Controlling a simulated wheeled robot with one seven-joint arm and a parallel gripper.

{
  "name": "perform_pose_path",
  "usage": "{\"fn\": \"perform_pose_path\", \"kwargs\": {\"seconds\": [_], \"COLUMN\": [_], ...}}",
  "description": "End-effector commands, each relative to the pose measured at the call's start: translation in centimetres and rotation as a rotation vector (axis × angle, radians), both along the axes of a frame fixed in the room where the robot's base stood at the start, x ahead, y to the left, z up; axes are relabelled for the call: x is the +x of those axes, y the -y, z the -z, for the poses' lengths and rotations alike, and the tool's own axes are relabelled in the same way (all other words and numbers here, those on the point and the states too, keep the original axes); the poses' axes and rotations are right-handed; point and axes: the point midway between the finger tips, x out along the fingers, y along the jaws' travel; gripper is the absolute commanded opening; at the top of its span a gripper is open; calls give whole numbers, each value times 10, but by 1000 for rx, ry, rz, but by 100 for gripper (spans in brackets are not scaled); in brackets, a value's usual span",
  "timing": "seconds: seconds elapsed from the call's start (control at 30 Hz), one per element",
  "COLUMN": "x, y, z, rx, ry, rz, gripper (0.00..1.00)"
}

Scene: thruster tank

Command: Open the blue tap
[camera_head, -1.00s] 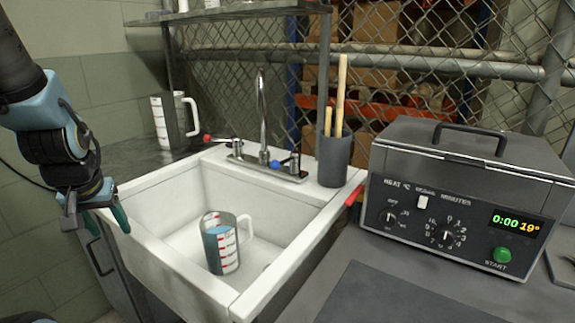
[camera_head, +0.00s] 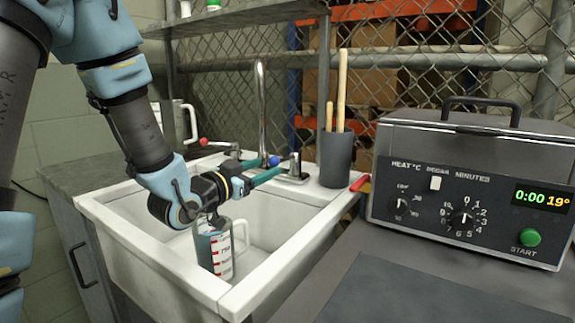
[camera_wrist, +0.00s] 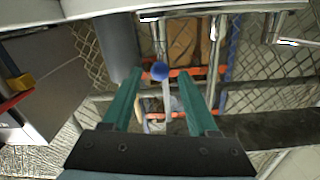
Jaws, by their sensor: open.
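The sink tap has a tall chrome spout (camera_head: 262,110), with a blue-ended handle (camera_head: 274,160) on its right and a red-ended handle (camera_head: 204,142) on its left. My gripper (camera_head: 268,167) reaches over the sink, its teal fingers open at the blue-ended handle. In the wrist view, the round blue knob (camera_wrist: 159,71) shows between the open fingertips (camera_wrist: 163,78). I cannot tell whether either finger touches it.
The white sink rim (camera_head: 318,222) surrounds the basin. A grey holder (camera_head: 335,158) with wooden sticks stands close right of the handle. Another jug (camera_head: 187,122) is behind my arm. A heater box (camera_head: 470,190) stands on the right counter. A chain-link fence is behind.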

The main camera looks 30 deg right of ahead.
Motion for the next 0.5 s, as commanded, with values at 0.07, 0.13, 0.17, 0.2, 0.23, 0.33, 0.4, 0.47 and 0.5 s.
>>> {"fn": "perform_pose_path", "kwargs": {"seconds": [0.07, 0.13, 0.17, 0.2, 0.23, 0.33, 0.4, 0.47, 0.5], "x": [1, 5, 7, 9, 11, 18, 23, 27, 30], "y": [6, 14, 18, 25, 30, 48, 60, 70, 75], "z": [-2, -2, -2, -2, -3, -2, -2, -2, -2], "rx": [-5, -3, -3, -3, -4, -3, -2, -3, -3], "ry": [2, 1, 1, 1, 2, 1, 1, 1, 1], "rz": [4, 4, 4, 4, 3, 4, 3, 2, 2], "gripper": [59, 59, 59, 59, 59, 59, 59, 59, 59]}}
